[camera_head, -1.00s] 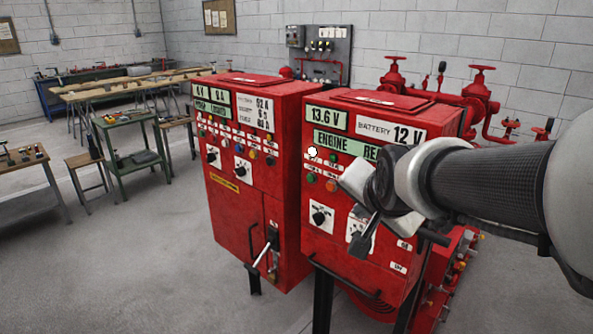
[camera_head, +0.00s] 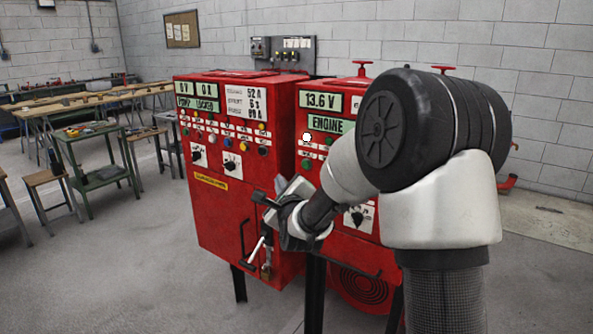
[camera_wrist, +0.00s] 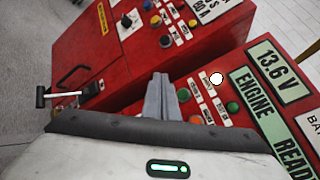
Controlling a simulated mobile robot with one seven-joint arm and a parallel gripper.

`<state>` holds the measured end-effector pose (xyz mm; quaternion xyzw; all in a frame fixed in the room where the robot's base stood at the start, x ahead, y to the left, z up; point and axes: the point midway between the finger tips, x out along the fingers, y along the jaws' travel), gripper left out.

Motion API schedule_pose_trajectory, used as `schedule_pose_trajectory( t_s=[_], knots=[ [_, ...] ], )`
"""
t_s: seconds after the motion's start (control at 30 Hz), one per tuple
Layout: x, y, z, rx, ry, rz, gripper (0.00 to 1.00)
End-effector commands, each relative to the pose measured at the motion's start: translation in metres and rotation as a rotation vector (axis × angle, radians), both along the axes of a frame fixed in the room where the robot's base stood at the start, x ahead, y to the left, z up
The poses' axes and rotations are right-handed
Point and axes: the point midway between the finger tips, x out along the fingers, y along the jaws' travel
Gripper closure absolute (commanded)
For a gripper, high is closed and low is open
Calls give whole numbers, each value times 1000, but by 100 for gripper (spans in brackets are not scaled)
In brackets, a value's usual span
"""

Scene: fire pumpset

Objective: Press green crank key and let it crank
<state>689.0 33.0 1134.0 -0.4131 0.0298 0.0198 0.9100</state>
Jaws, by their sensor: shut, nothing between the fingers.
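The right red cabinet (camera_head: 303,238) carries two green buttons: an upper one (camera_wrist: 232,107) beside a lit white lamp (camera_wrist: 217,78), and a lower one (camera_wrist: 183,95) beside an orange button (camera_wrist: 195,120). The lower green button also shows in the head view (camera_head: 306,163). The labels are too small to tell which is the crank key. My gripper (camera_wrist: 160,77) is shut and empty, its fingers just left of the lower green button in the wrist view. In the head view my gripper (camera_head: 297,186) is in front of the cabinets, below the buttons; contact is not visible.
The left red cabinet (camera_head: 215,215) stands close beside, with knobs, lamps and a lever handle (camera_head: 257,247). The right display reads 13.6 V (camera_head: 321,100), above an ENGINE READ... panel, partly hidden by my arm. Workbenches (camera_head: 95,175) stand at left; the floor between is open.

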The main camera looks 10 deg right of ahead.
Motion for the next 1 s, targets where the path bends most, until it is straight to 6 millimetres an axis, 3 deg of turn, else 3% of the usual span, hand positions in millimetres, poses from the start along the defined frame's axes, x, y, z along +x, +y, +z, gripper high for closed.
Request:
schedule_pose_trajectory(
  t_s=[0.43,1.0],
  knots=[
    [6,-6,2,-2,0,0,100],
    [56,-56,0,-2,0,0,100]
  ],
)
